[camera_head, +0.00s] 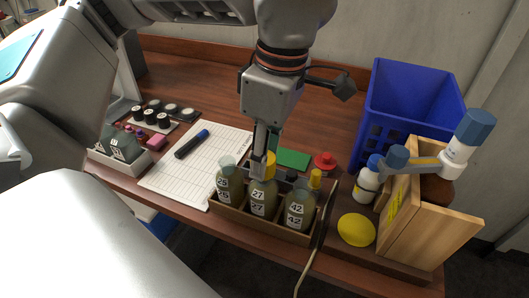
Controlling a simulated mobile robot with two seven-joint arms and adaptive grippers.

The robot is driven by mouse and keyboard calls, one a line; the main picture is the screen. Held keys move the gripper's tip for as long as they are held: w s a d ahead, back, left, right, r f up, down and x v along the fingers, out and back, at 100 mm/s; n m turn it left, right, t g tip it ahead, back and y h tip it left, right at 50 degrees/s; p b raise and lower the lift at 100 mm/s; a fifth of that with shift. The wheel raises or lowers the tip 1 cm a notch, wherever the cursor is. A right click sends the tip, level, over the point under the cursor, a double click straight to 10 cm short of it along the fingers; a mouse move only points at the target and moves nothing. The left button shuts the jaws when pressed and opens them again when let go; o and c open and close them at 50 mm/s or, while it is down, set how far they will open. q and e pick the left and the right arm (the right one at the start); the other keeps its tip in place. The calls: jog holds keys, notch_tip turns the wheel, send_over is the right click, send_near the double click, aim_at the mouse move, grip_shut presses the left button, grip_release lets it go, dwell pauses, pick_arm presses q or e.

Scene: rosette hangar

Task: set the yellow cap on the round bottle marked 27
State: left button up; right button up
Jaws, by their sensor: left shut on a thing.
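The round bottle marked 27 (262,200) stands upright in the middle of a wooden rack (262,228), between two other marked bottles. My left gripper (264,165) points down over it and is shut on a yellow cap (270,158). The cap is at the bottle's mouth; the fingers partly hide it, and I cannot tell whether it is seated or just above. My right gripper is not in view.
Left of 27 is another bottle (229,180). A wooden box (432,228), blue crate (405,95) and yellow disc (356,230) lie right. Paper (165,178) lies left.

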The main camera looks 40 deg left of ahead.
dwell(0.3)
pick_arm(q)
jog(key=o, duration=1.4)
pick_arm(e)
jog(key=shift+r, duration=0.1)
pick_arm(q)
jog(key=shift+r+p, duration=1.3)
jog(key=shift+r, duration=0.5)
jog(key=shift+r+p, duration=1.6)
jog(key=shift+r, duration=0.35)
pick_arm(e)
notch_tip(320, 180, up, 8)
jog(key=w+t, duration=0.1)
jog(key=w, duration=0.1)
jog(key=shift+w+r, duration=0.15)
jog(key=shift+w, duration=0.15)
